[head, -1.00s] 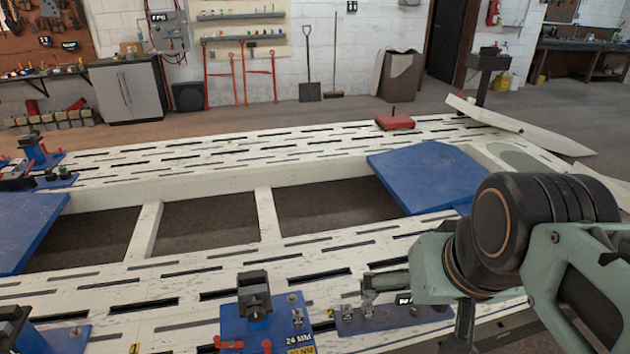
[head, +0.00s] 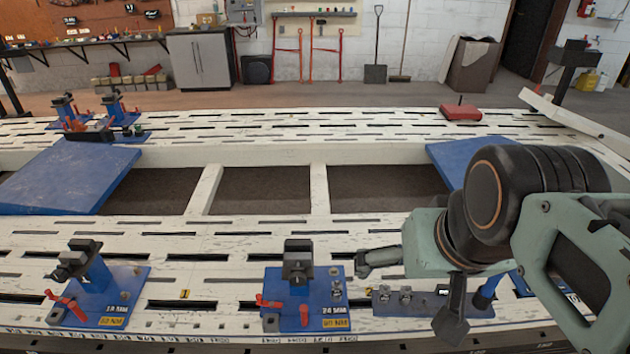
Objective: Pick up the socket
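Small metal sockets stand on a dark rail (head: 425,301) at the front edge of the white slotted bench. One socket (head: 384,293) is near the rail's left end and another socket (head: 405,295) is just right of it. I cannot tell which one the task names. My gripper (head: 412,288) is open, its two fingers spread wide, one up at the left and one pointing down. It appears in front of or above the rail, with nothing seen between the fingers. My gripper and arm hide the rail's right part.
A blue fixture marked 24 MM (head: 297,280) stands left of the rail, with small metal parts on its plate. Another blue fixture (head: 95,285) is farther left. Blue panels (head: 65,175) lie across the bench frame. A red box (head: 461,112) sits at the back.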

